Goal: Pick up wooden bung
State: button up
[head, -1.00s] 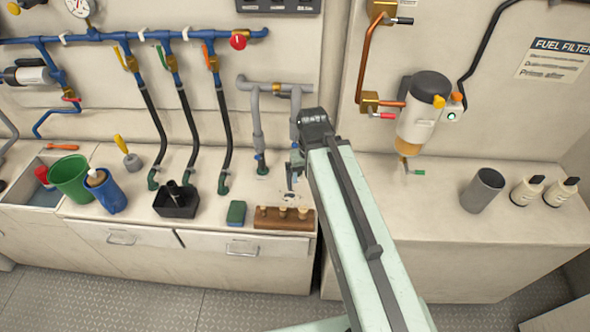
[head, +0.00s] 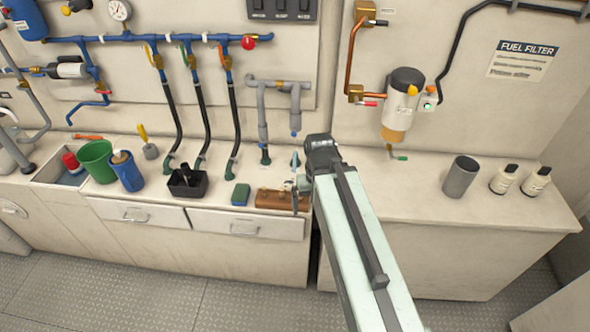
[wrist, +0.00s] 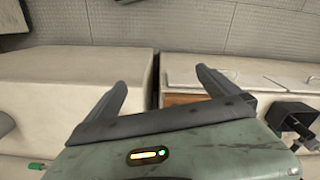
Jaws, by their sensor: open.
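A brown wooden rack (head: 270,200) sits at the front edge of the left counter in the head view. Wooden bungs stood out on it earlier; now they are small and partly covered by my gripper, so I cannot separate them clearly. My gripper (head: 297,184) is at the right end of the rack, overlapping it in this view. In the wrist view my gripper (wrist: 158,80) is open, with nothing between its fingers. No bung is clear there.
A green-and-blue sponge (head: 240,194) and a black tray (head: 187,182) lie left of the rack. A green cup (head: 97,160) and blue container (head: 127,172) stand farther left. A grey cup (head: 460,177) stands on the right counter. Grey pipes (head: 262,115) rise behind the rack.

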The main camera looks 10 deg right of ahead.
aim_at(281, 191)
jog(key=z, duration=2.75)
jog(key=k, duration=2.4)
jog(key=u, duration=2.35)
jog(key=i, duration=1)
